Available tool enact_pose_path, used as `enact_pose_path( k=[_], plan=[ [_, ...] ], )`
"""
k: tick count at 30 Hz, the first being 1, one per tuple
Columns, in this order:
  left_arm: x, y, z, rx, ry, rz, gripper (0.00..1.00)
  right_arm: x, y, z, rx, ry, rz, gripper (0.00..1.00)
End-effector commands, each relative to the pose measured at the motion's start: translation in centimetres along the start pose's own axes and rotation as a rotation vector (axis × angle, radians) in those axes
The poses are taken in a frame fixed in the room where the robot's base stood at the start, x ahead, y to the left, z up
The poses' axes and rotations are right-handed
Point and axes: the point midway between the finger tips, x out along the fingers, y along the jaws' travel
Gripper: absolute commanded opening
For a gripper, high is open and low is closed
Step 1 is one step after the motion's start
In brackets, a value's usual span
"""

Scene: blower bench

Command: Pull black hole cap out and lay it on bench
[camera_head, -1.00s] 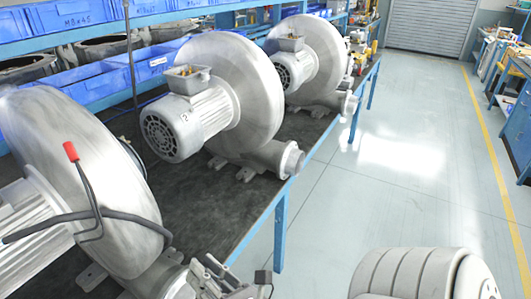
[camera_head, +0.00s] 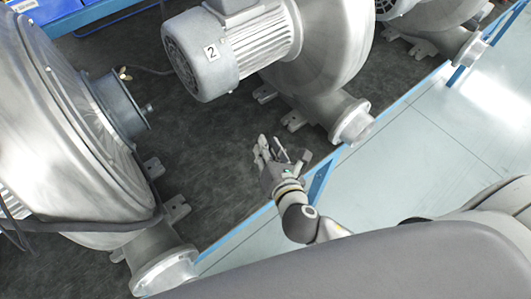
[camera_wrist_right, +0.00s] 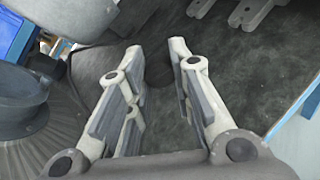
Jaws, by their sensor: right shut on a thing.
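My right gripper (camera_head: 280,150) is over the dark bench top (camera_head: 225,150), between two blowers and near the bench's front edge. The right wrist view shows its two fingers (camera_wrist_right: 163,62) a small gap apart, pointing down at the bench. A dark shape between them, the black hole cap (camera_wrist_right: 158,92), hardly stands out from the dark surface; its outline and whether it touches the bench cannot be told. My left gripper is not in view.
A blower (camera_head: 60,150) with a flanged outlet (camera_head: 165,272) stands at the left. Blower number 2 (camera_head: 240,50) stands behind my gripper, its outlet (camera_head: 350,122) close by. Bare bench lies between them. The floor (camera_head: 430,140) beyond the edge is open.

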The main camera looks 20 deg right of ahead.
Motion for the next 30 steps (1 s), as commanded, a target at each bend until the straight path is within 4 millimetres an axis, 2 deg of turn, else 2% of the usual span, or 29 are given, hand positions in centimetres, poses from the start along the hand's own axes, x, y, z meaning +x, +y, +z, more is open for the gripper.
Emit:
enact_pose_path(
  k=[1,6,11,15,20,24,30],
  plan=[
    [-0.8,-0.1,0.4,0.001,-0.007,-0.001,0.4,0.9,0.9,-0.7,0.003,0.039,-0.027,0.0],
    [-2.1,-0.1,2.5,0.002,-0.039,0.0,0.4,3.5,1.9,-4.9,0.018,0.212,-0.168,0.0],
    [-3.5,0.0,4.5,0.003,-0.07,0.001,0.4,5.1,2.1,-8.3,0.043,0.394,-0.317,0.0],
    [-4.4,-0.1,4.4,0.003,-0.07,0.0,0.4,5.8,1.5,-10.3,0.069,0.543,-0.431,0.0],
    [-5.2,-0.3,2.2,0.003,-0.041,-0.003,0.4,6.3,0.2,-11.4,0.099,0.696,-0.539,0.0],
    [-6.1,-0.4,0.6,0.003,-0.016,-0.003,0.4,6.4,-1.2,-11.2,0.126,0.818,-0.618,0.0],
    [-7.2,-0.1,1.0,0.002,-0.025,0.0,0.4,6.2,-3.1,-9.5,0.158,0.949,-0.698,0.0]
  ],
)
